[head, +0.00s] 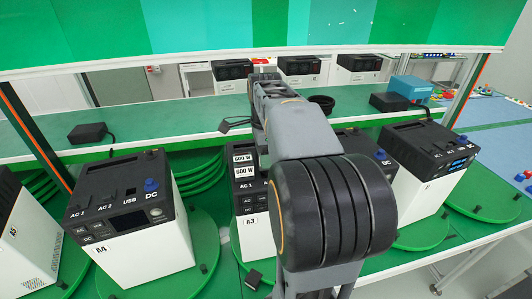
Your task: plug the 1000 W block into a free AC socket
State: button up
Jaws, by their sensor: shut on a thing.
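My arm (284,115) reaches away over the green shelf. Its far end hides the gripper's fingers, so I cannot see what they hold. No label reading 1000 W is legible. Power station A4 (140,245) stands at the left, with AC 1, AC 2, USB and DC marked on its black top. I see no block in its AC places. A3 (250,225), in the middle, shows two 600 W labels; my arm partly covers it. Another station (425,180) stands at the right, with AC markings too small to read surely. One behind my arm (365,145) is mostly hidden.
A black block with a cable (88,132) lies on the shelf (170,115) at left. Another black block (390,102) and a blue box (410,87) are at right. A5 (22,225) is cut off at left.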

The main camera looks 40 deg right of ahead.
jog(key=shift+f+b, duration=0.95)
jog(key=shift+f, duration=0.35)
dwell(0.4)
jog(key=o, duration=1.3)
jog(key=shift+o, duration=0.2)
notch_tip(320, 180, up, 14)
jog(key=shift+f, duration=0.1)
jog(key=a+f+n+t, duration=0.1)
jog(key=a+f+n, duration=0.2)
jog(key=n, duration=0.1)
jog(key=s+a+f+n, duration=0.1)
jog(key=a+f+n, duration=0.2)
jog(key=a+n, duration=0.1)
jog(key=s+a+f+n+t, duration=0.1)
jog(key=a+f+n, duration=0.2)
jog(key=n, duration=0.1)
jog(key=shift+s+a+f+t+h+b, duration=0.1)
jog(key=shift+a+f+t+h+b, duration=0.1)
jog(key=shift+t+h+b, duration=0.15)
jog(key=s+a+f+n+t, duration=0.1)
jog(key=s+a+f+n, duration=0.1)
jog(key=f+n, duration=0.3)
jog(key=s+a+f+n+t, duration=0.1)
jog(key=s+a+f+n, duration=0.2)
jog(key=a+f+n, duration=0.2)
jog(key=shift+f+n+b, duration=0.3)
jog(key=shift+f+n, duration=0.3)
jog(key=shift+f, duration=0.2)
